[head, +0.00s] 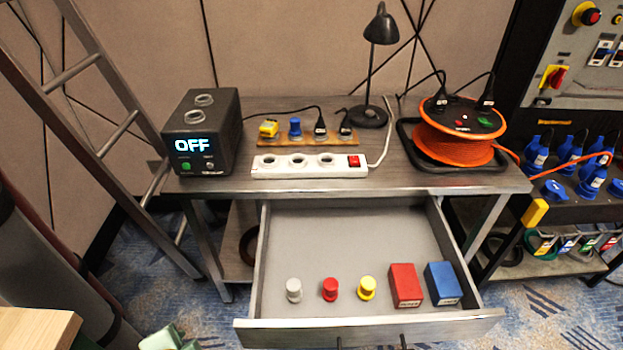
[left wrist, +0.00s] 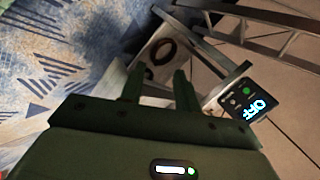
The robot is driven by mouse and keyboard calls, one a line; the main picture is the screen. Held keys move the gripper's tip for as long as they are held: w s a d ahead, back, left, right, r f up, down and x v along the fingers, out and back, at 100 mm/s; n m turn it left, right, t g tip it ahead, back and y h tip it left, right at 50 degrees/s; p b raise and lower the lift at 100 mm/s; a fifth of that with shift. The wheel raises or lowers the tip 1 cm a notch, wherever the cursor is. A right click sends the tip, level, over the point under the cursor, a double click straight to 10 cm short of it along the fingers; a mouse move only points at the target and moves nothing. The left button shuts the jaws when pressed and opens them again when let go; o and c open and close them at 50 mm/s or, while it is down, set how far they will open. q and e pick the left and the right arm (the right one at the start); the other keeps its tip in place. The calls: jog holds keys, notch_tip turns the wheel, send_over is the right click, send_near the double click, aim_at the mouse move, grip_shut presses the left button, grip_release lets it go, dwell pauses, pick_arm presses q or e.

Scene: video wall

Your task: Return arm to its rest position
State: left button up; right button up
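My left gripper (left wrist: 160,70) shows in the left wrist view as a dark green body with two fingers. The fingers stand apart with nothing between them, so it is open and empty. Beyond the fingertips are the table's legs and lower shelf, with the patterned carpet to the left. My right gripper is in neither view.
A grey table (head: 375,183) has an open drawer (head: 300,245) jutting forward, holding small coloured items. On top are an OFF display box (head: 200,165), white power strip (head: 280,172), lamp (head: 381,30) and orange cable reel (head: 455,142). A ladder (head: 70,125) leans left.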

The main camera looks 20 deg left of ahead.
pick_arm(q)
jog(key=s+d+f+n+g+h+p, duration=0.15)
jog(key=s+f, duration=0.25)
jog(key=f, duration=0.7)
jog(key=s+d+f+g+h+p, duration=0.1)
jog(key=s+d+f+g, duration=0.2)
jog(key=f, duration=0.9)
jog(key=s+f+n, duration=0.1)
jog(key=s+f, duration=0.2)
jog(key=s, duration=0.3)
jog(key=s+f+g+h+p, duration=0.1)
jog(key=s+f, duration=0.3)
jog(key=s, duration=0.3)
jog(key=s+f+n, duration=0.1)
jog(key=s+f, duration=0.2)
jog(key=s, duration=0.4)
jog(key=shift+s+a+f+n+h+p, duration=0.25)
jog(key=shift+f+n+h+p, duration=0.1)
jog(key=shift+f+p, duration=0.05)
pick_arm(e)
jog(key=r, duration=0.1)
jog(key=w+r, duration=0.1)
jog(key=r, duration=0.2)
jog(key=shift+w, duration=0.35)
